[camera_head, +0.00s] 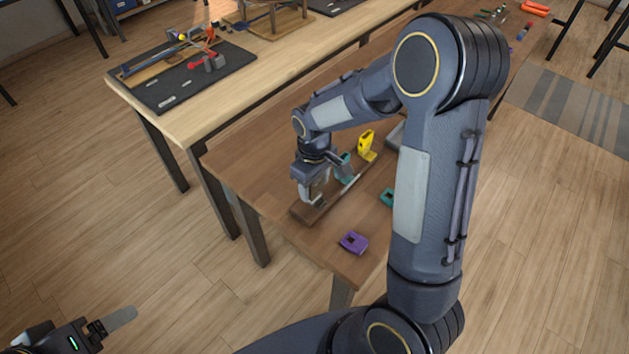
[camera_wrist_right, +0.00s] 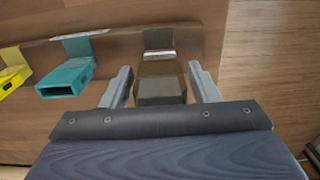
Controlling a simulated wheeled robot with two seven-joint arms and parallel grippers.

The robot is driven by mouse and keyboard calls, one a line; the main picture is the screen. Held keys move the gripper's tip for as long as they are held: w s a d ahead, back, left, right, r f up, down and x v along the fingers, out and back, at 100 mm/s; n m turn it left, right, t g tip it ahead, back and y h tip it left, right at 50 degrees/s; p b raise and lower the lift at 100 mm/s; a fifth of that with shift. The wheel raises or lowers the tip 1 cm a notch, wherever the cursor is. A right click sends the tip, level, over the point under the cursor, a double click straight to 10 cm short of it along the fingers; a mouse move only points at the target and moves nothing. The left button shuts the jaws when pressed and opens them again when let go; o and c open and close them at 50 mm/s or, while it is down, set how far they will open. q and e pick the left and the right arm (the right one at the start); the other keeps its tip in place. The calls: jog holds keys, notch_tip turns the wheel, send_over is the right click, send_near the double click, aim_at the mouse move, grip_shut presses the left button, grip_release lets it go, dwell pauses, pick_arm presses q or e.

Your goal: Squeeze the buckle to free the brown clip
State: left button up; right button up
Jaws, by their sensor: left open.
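The brown clip (camera_wrist_right: 160,82) shows in the right wrist view, with a metal strip at its far end, on a brown wooden board (camera_wrist_right: 115,62). My right gripper (camera_wrist_right: 161,75) is open, with one finger on each side of the brown clip and a narrow gap visible on both sides. In the head view my right gripper (camera_head: 314,198) is low over the near end of the board (camera_head: 304,213) and hides most of the brown clip. My left gripper (camera_head: 118,322) is open and empty at the lower left, away from the table.
On the same board are a teal buckle (camera_wrist_right: 68,78) and a yellow one (camera_wrist_right: 12,78), also yellow in the head view (camera_head: 366,147). A purple piece (camera_head: 353,242) and another teal piece (camera_head: 387,197) lie loose on the table. My right arm covers much of the table's right side.

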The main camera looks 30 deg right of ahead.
jog(key=shift+o, duration=0.4)
jog(key=shift+r+p, duration=2.7)
jog(key=shift+r, duration=0.85)
jog(key=s+a+r+m+t+y, duration=0.1)
jog(key=s+r+m+t+y, duration=0.1)
jog(key=s+r, duration=0.4)
jog(key=s+a+r+m+t+y, duration=0.1)
jog(key=s+r, duration=0.6)
jog(key=s, duration=0.7)
jog(key=a+m+t, duration=0.1)
jog(key=m+t, duration=0.1)
jog(key=m, duration=0.1)
jog(key=shift+r+t+y, duration=0.15)
jog(key=shift+t+y, duration=0.15)
jog(key=shift+y, duration=0.1)
